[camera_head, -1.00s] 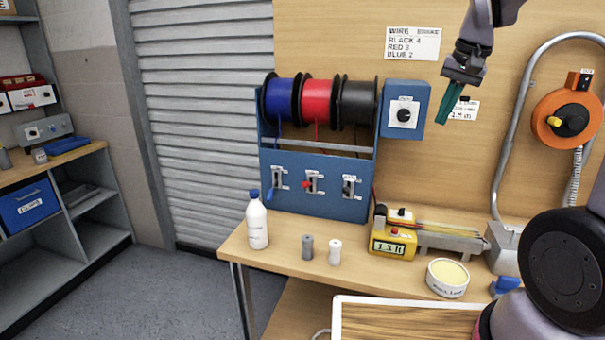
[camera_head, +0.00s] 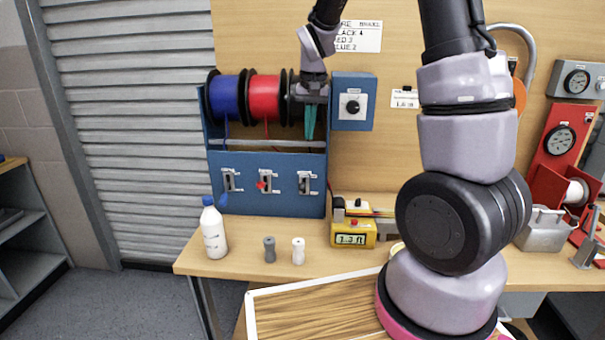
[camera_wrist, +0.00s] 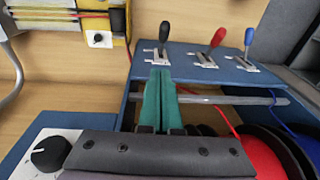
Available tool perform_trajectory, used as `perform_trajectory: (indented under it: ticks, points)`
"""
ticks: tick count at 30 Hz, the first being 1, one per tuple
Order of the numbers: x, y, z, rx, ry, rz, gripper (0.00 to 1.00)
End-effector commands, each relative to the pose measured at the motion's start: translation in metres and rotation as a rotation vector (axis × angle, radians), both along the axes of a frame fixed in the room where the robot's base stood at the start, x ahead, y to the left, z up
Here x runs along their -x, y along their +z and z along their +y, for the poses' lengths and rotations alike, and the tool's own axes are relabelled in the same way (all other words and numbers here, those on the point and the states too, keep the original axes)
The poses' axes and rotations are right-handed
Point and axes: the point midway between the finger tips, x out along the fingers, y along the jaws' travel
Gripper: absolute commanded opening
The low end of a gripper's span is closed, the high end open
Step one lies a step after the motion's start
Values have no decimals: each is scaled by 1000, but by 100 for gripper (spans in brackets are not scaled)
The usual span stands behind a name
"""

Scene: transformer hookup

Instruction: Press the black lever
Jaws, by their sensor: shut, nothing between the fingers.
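The black lever (camera_wrist: 164,32) stands up from its metal bracket on the blue panel in the wrist view. In the head view it is the rightmost of three levers (camera_head: 305,182), below the spools. My gripper (camera_head: 309,122) has green fingers pointing down, in front of the black spool, above the black lever. In the wrist view the shut, empty fingers (camera_wrist: 158,80) point toward the black lever's bracket, with a gap that is hard to judge. The red lever (camera_wrist: 217,38) and blue lever (camera_wrist: 249,38) stand to its right there.
The blue spool (camera_head: 226,97) and red spool (camera_head: 264,97) sit left of my gripper. A blue box with a dial (camera_head: 353,102) is close on its right. A metal rod (camera_wrist: 230,99) crosses below the panel in the wrist view. A yellow meter (camera_head: 353,234) stands at lower right.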

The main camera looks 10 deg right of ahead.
Motion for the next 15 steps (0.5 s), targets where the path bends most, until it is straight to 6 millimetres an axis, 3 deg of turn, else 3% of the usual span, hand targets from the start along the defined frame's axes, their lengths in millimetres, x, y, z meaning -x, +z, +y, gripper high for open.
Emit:
perform_trajectory:
  ticks: [5,15]
  points:
    - [-2,-26,0,1,-1,6,0]
    - [-11,-98,2,2,-1,5,0]
